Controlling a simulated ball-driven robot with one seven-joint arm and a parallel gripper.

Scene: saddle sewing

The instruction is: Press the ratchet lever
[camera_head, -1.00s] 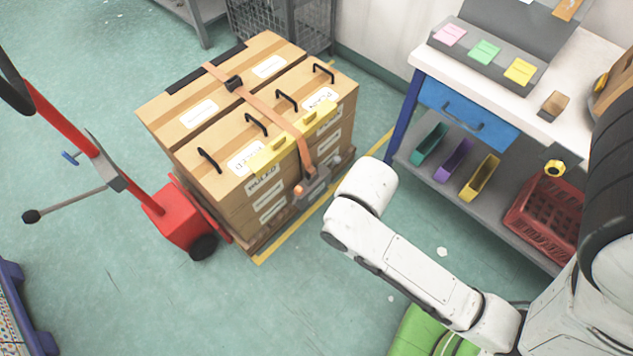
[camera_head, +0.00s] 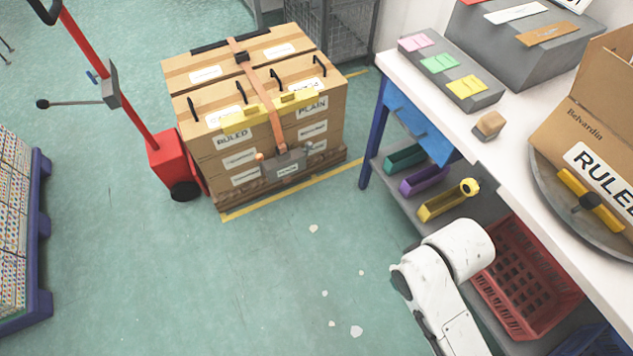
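Stacked cardboard boxes (camera_head: 222,163) stand on a low pallet at the upper left of centre. An orange strap (camera_head: 264,95) runs over their top and down the front. My white arm shows at the lower right, well apart from the ratchet. My gripper is not visible.
A workbench (camera_head: 404,77) fills the right side, with a blue drawer (camera_head: 413,121), colored bins and a red crate (camera_head: 490,259) below. A red pump truck (camera_head: 172,165) stands left of the boxes. A blue-edged pallet (camera_head: 38,301) is at the far left. The green floor between is clear.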

